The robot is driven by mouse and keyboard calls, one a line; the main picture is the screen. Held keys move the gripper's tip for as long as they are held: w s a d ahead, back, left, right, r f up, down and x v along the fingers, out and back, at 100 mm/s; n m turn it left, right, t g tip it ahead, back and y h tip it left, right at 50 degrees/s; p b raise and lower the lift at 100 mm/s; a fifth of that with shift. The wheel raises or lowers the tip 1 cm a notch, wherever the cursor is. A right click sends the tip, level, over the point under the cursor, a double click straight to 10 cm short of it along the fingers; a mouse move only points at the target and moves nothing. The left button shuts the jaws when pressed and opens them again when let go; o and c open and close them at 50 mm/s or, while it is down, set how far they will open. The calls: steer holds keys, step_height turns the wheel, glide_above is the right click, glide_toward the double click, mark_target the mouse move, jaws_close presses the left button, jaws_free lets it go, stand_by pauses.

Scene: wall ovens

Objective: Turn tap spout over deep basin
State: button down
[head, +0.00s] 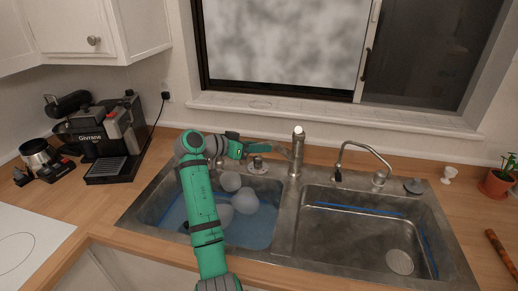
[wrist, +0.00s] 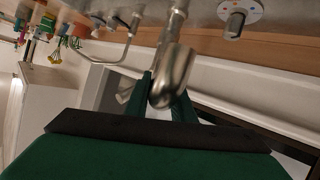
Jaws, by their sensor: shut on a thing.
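My gripper (head: 262,149) reaches in from the left over the back of the left basin (head: 165,205) and is shut on the spout. In the wrist view the rounded spout end (wrist: 173,78) sits between my two dark green fingers (wrist: 160,100). The left basin holds bluish water and several pale round items (head: 244,200). The right basin (head: 345,240) looks empty, with a round drain (head: 399,262). I cannot tell which basin is deeper.
A second, thin curved tap (head: 362,148) stands behind the right basin. A window sill (head: 330,118) runs behind the sink. A coffee machine (head: 100,135) is on the left counter. A potted plant (head: 495,182) and a white cup (head: 449,174) are at right.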

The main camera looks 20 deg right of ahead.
steer(key=shift+w+f, duration=0.1)
steer(key=shift+w, duration=0.25)
steer(key=shift+s+d, duration=0.15)
steer(key=c, duration=1.5)
jaws_free()
steer(key=shift+f, duration=0.1)
steer(key=shift+c, duration=0.2)
steer(key=shift+a, duration=0.3)
steer(key=shift+r, duration=0.2)
steer(key=v, duration=1)
steer(key=shift+a, duration=0.35)
